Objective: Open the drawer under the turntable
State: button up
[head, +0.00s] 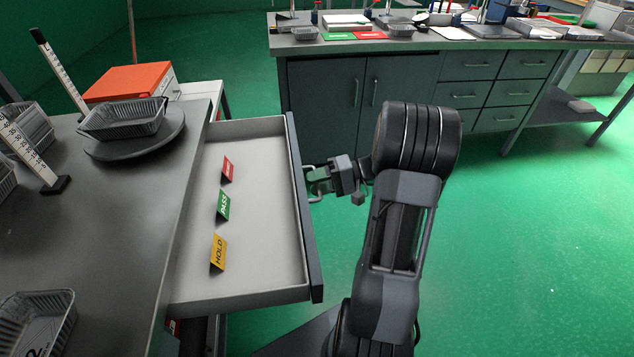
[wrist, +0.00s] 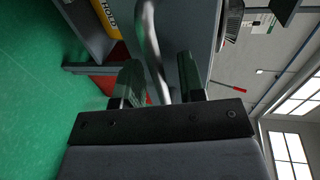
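The drawer (head: 240,295) is pulled far out of the grey bench, and its inside shows. Red, green PASS and yellow HOLD tent cards stand in it. The turntable (head: 168,139), a dark disc bearing a foil tray (head: 125,118), sits on the bench top behind it. The drawer's metal handle (head: 313,199) is on its dark front. My gripper (head: 319,180) is at this handle, reaching in from the right. In the wrist view, the handle bar (wrist: 152,50) passes between my two fingers (wrist: 160,80), which stand apart with a gap visible beside the bar.
More foil trays (head: 38,318) and scale posts (head: 60,70) stand on the bench. An orange-topped box (head: 130,82) is behind the turntable. A second bench (head: 420,85) with cabinets and drawers stands at the back. Green floor to the right is clear.

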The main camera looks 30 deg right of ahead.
jog(key=p+v, duration=0.2)
jog(key=v, duration=1.1)
jog(key=shift+d, duration=0.4)
jog(key=shift+s, duration=0.15)
